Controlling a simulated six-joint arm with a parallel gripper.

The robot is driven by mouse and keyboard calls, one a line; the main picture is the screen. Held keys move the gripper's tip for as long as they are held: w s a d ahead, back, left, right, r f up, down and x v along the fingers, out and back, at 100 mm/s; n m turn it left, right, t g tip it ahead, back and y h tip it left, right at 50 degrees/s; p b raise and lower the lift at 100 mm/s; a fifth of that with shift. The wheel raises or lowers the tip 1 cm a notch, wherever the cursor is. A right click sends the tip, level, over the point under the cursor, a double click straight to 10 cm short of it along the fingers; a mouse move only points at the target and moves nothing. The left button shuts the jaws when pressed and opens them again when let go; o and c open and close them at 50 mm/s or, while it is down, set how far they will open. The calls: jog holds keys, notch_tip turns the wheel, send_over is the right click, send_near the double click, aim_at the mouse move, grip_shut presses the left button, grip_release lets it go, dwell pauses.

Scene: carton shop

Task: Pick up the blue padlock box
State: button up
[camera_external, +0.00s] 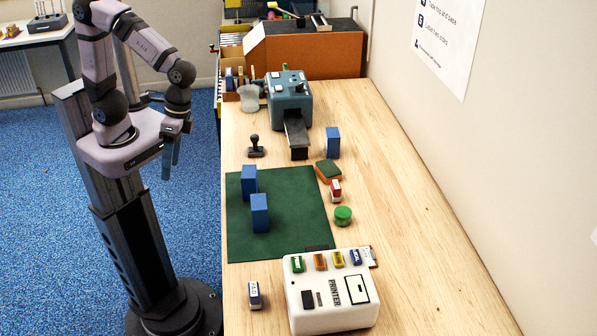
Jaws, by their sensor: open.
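Several plain blue upright boxes are in view, and I cannot tell which one is the padlock box. One blue box (249,181) stands on the green mat (290,228) near its back left. Another blue box (260,214) stands on the mat just in front of it. A third blue box (333,142) stands on the bare table behind the mat, to the right. My gripper (171,155) is open and empty, pointing down left of the table edge, over the floor side and apart from all the boxes.
A white printer (331,308) stands at the table front, with a small blue-and-white item (254,295) beside it. The table's right side is clear.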

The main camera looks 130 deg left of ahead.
jog(key=w+a+f+n+h+b, duration=0.1)
jog(key=w+a+n+h, duration=0.2)
jog(key=n, duration=0.2)
jog(key=n+t+h+b, duration=0.45)
jog(key=n+t, duration=0.55)
jog(key=n, duration=0.4)
send_over(249, 187)
jog(key=s+a, duration=0.2)
notch_tip(249, 187, down, 8)
jog(key=shift+w+a+f+p, duration=0.1)
jog(key=shift+f+p, duration=0.1)
jog(key=shift+p, duration=0.25)
jog(key=shift+f+p, duration=0.6)
jog(key=shift+f, duration=1.95)
jog(key=shift+f, duration=0.1)
